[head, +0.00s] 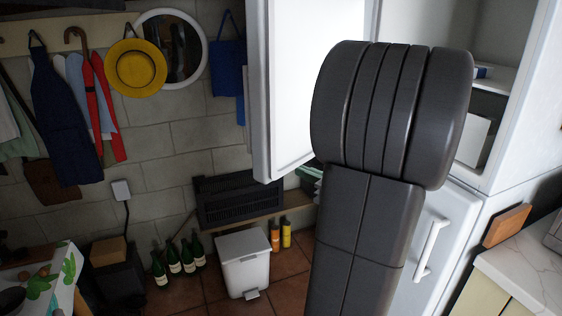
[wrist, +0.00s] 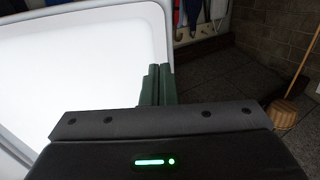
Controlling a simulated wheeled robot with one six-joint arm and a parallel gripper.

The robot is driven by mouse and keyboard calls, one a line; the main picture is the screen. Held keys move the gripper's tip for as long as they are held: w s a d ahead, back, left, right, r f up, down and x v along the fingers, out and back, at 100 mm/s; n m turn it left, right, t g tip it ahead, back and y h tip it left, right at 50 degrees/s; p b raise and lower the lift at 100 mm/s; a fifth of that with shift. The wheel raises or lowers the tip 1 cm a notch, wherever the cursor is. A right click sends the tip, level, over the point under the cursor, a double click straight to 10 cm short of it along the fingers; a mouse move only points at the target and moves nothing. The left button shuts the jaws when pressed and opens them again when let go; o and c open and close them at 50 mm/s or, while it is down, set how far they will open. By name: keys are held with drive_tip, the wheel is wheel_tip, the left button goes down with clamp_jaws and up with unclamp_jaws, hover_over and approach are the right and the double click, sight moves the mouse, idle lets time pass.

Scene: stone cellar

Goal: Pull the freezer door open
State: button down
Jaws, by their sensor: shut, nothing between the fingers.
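A tall white fridge-freezer stands at the right in the head view. Its upper door (head: 283,85) is swung wide open to the left, and the upper compartment (head: 500,40) shows a shelf. The lower door (head: 440,232) is shut and has a white vertical handle (head: 431,249). The pictures do not tell which door is the freezer's. In the wrist view my gripper (wrist: 159,72) is shut and empty, its green fingers by the edge of a white door panel (wrist: 85,70). Whether they touch it I cannot tell.
A marble-topped counter (head: 525,270) stands at the right. In the wrist view a broom (wrist: 297,85) leans at the right.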

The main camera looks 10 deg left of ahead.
sight(271, 158)
drive_tip(key=p+x, duration=0.1)
drive_tip(key=x, duration=0.7)
drive_tip(key=shift+a, duration=0.1)
drive_tip(key=w+a+m+t+h+b, duration=0.1)
drive_tip(key=w+a+t+b, duration=0.1)
drive_tip(key=w+a, duration=0.4)
drive_tip(key=w+a+m+t+h+b, duration=0.2)
drive_tip(key=w+a+b, duration=0.2)
drive_tip(key=a, duration=0.8)
drive_tip(key=w, duration=0.2)
drive_tip(key=shift+w, duration=0.25)
drive_tip(key=shift+s+f+b, duration=0.1)
drive_tip(key=shift+b, duration=0.2)
